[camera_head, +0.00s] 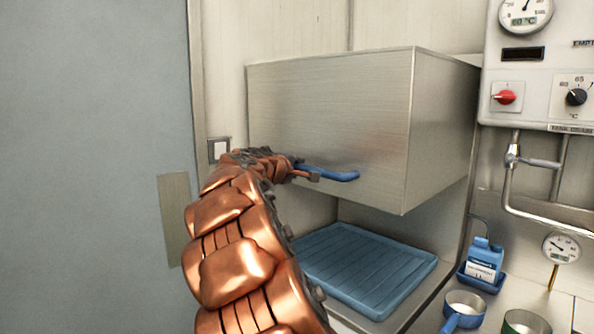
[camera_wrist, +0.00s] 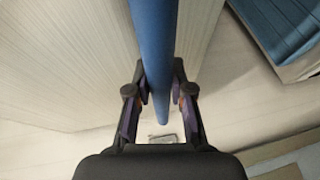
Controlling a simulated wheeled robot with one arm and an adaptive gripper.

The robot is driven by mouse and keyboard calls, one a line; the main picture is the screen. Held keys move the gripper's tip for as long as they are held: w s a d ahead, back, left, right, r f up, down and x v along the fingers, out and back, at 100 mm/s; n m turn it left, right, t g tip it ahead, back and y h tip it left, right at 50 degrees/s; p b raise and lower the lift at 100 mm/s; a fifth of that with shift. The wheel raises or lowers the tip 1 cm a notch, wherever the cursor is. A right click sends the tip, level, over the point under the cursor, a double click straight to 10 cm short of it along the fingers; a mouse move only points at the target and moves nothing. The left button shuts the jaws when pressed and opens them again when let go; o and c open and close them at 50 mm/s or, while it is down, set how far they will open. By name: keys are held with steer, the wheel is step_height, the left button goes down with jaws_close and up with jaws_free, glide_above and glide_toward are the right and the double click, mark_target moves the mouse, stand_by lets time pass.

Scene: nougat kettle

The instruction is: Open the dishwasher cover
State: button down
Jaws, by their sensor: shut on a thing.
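The dishwasher cover (camera_head: 335,110) is a brushed steel box. In the head view it is raised, with a clear gap between its lower edge and the blue ribbed rack (camera_head: 365,265) below. A blue bar handle (camera_head: 335,174) runs along the lower front of the cover. My gripper (camera_head: 304,174) is at the left part of this handle, with my copper arm reaching up from below. In the wrist view the blue handle (camera_wrist: 154,60) passes between the two fingers of my gripper (camera_wrist: 156,92), which are shut on it. The handle's left end is hidden in the head view.
A control panel (camera_head: 540,65) with gauges and knobs is on the wall at the right. Pipes, a blue bottle (camera_head: 485,258) and small pans (camera_head: 465,308) are below it. A grey door (camera_head: 95,160) fills the left side. A wall switch (camera_head: 218,150) is left of the cover.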

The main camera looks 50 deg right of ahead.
steer(key=shift+f, duration=0.1)
steer(key=c, duration=1)
jaws_free()
steer(key=shift+a, duration=0.1)
steer(key=v, duration=1.2)
